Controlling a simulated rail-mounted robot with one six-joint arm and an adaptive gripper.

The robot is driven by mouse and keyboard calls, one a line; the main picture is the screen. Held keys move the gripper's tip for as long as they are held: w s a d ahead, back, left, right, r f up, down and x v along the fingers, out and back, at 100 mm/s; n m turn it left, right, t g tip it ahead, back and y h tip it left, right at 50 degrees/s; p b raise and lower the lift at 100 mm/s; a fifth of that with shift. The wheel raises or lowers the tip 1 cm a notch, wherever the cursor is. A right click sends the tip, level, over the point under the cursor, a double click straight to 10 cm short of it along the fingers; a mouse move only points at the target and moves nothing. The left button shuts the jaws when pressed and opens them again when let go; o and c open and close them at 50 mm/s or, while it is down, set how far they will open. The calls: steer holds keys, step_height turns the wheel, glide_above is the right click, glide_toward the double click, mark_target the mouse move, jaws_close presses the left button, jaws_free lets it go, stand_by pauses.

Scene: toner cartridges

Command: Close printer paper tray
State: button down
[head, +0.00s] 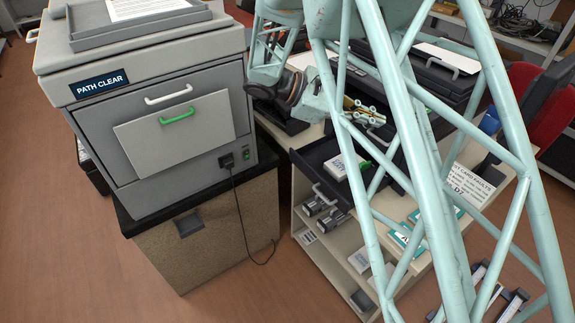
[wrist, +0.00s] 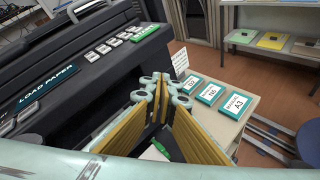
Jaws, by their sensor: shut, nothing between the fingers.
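The black printer (head: 425,75) stands on a pale shelf unit, partly behind my arm. In the wrist view its panel (wrist: 60,75) reads LOAD PAPER. A dark tray (head: 308,158) sticks out from its front, with a light handle (head: 326,196) on the near side. A white item (head: 344,166) with a green part lies in it; part of it shows between my fingers in the wrist view (wrist: 154,152). My gripper (head: 372,114) is shut and empty above the tray, near the printer's front. The tray's far end is hidden.
A grey machine (head: 160,100) marked PATH CLEAR stands at left on a cabinet, its cable hanging down. Teal-edged cards (wrist: 210,93) lie on the shelf unit's top beside the printer. The shelf (head: 340,245) below holds dark cylinders and boxes. Floor between is clear.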

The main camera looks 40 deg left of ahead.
steer(key=s+a+f+n+t+y, duration=0.1)
steer(key=s+a+f+n+t, duration=0.2)
steer(key=a+f, duration=0.5)
steer(key=s+a+f+n+t, duration=0.25)
steer(key=s+a+f, duration=0.3)
steer(key=a, duration=0.35)
steer(key=n+t+y, duration=0.3)
steer(key=n+y, duration=0.1)
steer(key=n, duration=0.3)
glide_toward(295, 161)
steer(key=v, duration=0.7)
steer(key=shift+s+d+f, duration=0.1)
steer(key=shift+s, duration=0.05)
steer(key=shift+b+x, duration=1.2)
steer(key=shift+x, duration=5.85)
